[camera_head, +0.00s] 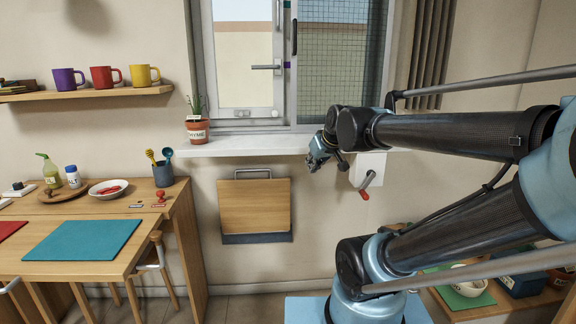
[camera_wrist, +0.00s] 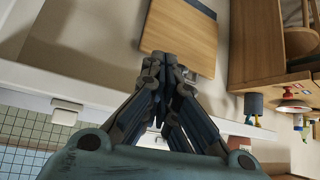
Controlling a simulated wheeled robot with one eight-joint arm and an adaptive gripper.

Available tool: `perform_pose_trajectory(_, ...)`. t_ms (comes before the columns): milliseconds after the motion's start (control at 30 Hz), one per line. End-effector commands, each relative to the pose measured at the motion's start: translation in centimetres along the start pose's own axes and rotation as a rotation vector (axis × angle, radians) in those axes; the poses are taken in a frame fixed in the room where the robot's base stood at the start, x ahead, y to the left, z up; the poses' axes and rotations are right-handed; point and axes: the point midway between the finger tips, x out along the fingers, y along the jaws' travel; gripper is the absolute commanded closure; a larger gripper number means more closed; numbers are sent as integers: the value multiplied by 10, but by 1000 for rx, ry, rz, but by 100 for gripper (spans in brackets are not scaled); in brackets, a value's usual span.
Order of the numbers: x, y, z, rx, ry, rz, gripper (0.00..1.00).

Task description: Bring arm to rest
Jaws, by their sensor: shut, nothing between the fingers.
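My gripper (camera_head: 314,160) is at the end of my raised, bent arm, in front of the wall just below the right part of the window sill. In the wrist view my gripper (camera_wrist: 168,62) has its fingers together with nothing between them. A wooden board (camera_head: 254,206), which looks like a folded wall panel, hangs on the wall to the lower left of my gripper. The same board (camera_wrist: 180,35) shows beyond the fingertips in the wrist view. My gripper appears apart from it.
The window sill (camera_head: 240,145) holds a potted thyme plant (camera_head: 197,127). A white wall box (camera_head: 368,170) with a red-tipped crank is close right of my gripper. A wooden table (camera_head: 100,210) stands left, under a shelf (camera_head: 85,94) with mugs. Wall space below the board is clear.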

Motion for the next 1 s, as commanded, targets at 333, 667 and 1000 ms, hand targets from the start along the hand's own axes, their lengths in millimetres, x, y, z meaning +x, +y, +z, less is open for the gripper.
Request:
perform_pose_trajectory(333, -14, 27, 199, 253, -421, 118, 100)
perform_pose_trajectory(667, -28, 27, 261, 352, -565, 165, 100)
perform_pose_trajectory(1000, -27, 27, 260, 350, -563, 164, 100)
